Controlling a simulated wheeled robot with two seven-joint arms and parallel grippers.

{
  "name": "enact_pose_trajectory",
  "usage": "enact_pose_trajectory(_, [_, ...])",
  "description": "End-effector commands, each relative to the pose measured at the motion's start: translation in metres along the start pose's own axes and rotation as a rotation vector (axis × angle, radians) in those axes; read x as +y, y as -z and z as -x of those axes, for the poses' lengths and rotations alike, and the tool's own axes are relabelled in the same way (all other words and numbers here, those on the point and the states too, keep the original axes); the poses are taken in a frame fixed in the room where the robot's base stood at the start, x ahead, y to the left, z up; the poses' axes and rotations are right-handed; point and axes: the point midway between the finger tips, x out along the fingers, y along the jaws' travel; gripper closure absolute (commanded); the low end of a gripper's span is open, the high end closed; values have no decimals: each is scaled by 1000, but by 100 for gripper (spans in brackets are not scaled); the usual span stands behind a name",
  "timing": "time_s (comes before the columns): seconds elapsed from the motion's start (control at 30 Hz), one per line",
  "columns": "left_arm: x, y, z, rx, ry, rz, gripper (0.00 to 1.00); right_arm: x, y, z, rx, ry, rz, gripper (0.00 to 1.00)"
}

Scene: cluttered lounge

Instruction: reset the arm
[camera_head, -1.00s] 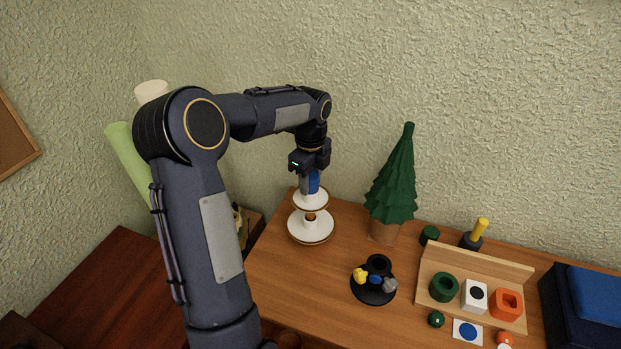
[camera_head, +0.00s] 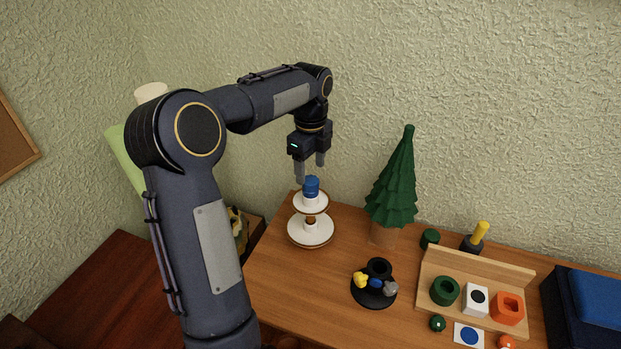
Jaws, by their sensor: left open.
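My left gripper (camera_head: 310,172) is open and empty, pointing down at the back left of the wooden table. It hangs above a white two-tier stand (camera_head: 311,230). A blue object (camera_head: 311,187) sits on the stand's top tier, just below the fingertips and apart from them as far as the view shows. My left arm comes in from the left and arches over to the stand. My right gripper is not in the view.
A green toy tree (camera_head: 395,185) stands right of the stand. A black round holder (camera_head: 374,292) with small coloured pieces lies in front. A wooden rack (camera_head: 484,270) with blocks and a dark blue box (camera_head: 585,310) are at the right. Textured walls close the back.

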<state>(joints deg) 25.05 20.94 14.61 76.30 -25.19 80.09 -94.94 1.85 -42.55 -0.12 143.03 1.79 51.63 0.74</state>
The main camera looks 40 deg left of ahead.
Motion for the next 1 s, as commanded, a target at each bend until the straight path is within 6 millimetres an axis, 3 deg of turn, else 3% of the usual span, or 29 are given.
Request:
enact_pose_trajectory(0.2, [0,0,19,0,0,-1,38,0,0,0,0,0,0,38])
enact_pose_trajectory(0.8, [1,2,21,1,3,7,38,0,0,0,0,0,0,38])
enact_pose_trajectory(0.9, [11,11,29,5,25,62,38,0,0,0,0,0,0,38])
enact_pose_trajectory(1.0, [33,30,41,23,70,196,38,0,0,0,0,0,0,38])
